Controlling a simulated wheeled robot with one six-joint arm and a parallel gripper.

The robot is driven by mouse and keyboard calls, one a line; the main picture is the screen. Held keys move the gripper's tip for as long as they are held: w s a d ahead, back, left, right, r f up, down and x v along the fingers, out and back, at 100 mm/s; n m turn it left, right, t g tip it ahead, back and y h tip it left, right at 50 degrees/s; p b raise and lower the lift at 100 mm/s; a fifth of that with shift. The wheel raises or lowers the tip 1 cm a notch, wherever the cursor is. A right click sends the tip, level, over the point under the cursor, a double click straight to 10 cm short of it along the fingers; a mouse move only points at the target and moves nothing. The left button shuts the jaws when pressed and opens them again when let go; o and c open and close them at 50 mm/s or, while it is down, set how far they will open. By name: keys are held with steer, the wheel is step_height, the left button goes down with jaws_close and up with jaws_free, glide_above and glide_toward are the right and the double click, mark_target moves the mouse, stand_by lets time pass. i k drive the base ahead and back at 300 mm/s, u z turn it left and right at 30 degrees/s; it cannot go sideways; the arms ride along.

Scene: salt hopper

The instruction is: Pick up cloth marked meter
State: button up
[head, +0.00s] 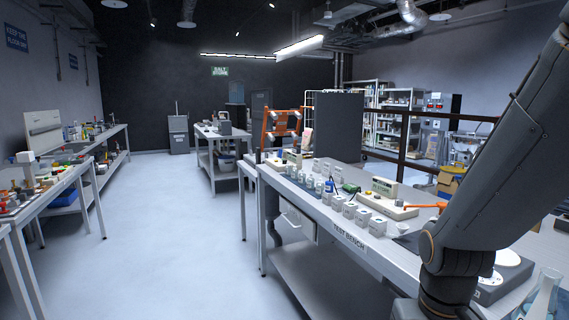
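No cloth marked meter can be made out in the head view. A small dark grey shape (408,241) lies on the test bench (335,252) right beside my arm; I cannot tell whether it is cloth. Several small pale labelled blocks (349,210) stand in a row along the bench's front edge, their labels too small to read. A beige instrument (386,198) with an orange-handled part stands behind them. My arm crosses the right side and hides part of the bench. My gripper is not in view.
Glassware, including a flask (545,290), and a round white-topped device (505,262) stand at the bench's near right end. A cluttered side table (50,195) is at left. A smaller table (208,133) stands further back. The pale floor (165,240) between them is clear.

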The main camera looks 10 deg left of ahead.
mark_target(350, 187)
steer(key=u, duration=0.5)
steer(key=k, duration=1.2)
steer(key=u, duration=0.95)
steer(key=i, duration=3.4)
steer(key=z, duration=1)
steer(key=i, duration=0.9)
steer(key=z, duration=1)
